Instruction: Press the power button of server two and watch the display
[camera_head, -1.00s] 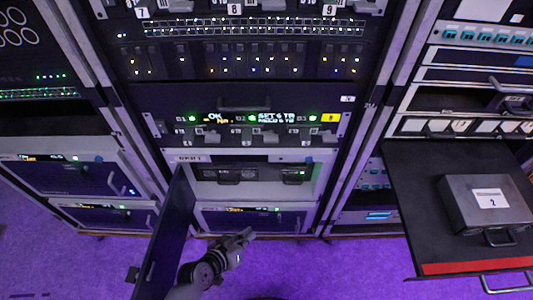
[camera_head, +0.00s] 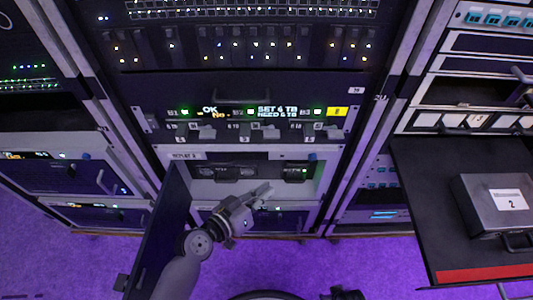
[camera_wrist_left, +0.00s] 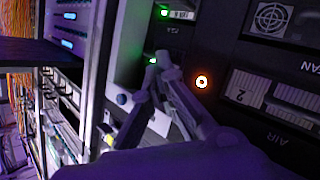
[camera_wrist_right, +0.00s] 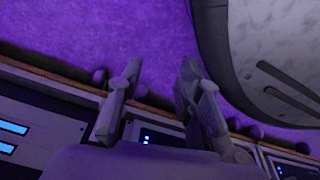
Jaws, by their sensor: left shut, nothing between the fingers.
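My left gripper (camera_head: 264,190) is shut and empty, in front of the middle rack's open lower bay (camera_head: 185,154). In the left wrist view its fingertips (camera_wrist_left: 168,62) are together, close to a round button with a glowing orange ring (camera_wrist_left: 202,82). I cannot tell whether they touch anything. A plate marked 2 (camera_wrist_left: 241,88) is beside the button. I cannot tell which button is server two's power button. A display (camera_head: 215,112) reads "OK" and "No"; another (camera_head: 277,112) appears to read "SET 6 TB NEED 6 TB". My right gripper (camera_wrist_right: 160,65) is open and empty, above the floor.
An open door (camera_head: 165,235) stands out left of the bay, beside my left arm. At right, a pulled-out dark shelf (camera_head: 425,200) with a red front edge carries a grey case marked 2 (camera_head: 480,198).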

